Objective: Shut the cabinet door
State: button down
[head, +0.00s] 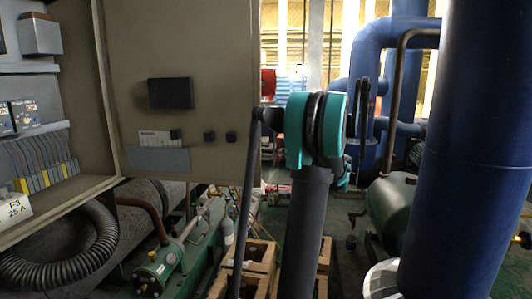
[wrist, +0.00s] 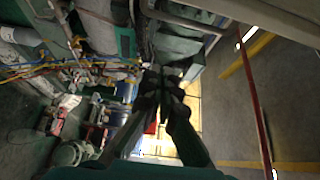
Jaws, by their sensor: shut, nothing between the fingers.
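The cabinet (head: 107,100) is at the left of the head view. Its grey-beige door (head: 215,55) stands open, swung out to the right of the opening, with a dark panel and small knobs on the face toward me. The open interior shows breakers and wiring. My gripper (wrist: 166,82) shows in the wrist view with its dark fingers together and nothing between them. In the head view my arm stands right of the door and my gripper cannot be made out. Whether my gripper touches the door cannot be told.
A large blue pipe (head: 465,150) stands at the right, with a green tank (head: 391,212) beside it. A corrugated black hose (head: 85,262) and green machinery (head: 175,262) lie below the cabinet. Wooden crates (head: 255,262) stand near my arm. Bare floor (wrist: 285,115) shows right in the wrist view.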

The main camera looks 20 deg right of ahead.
jog(key=x, duration=1)
jog(key=shift+s+a, duration=1.45)
jog(key=shift+s, duration=0.1)
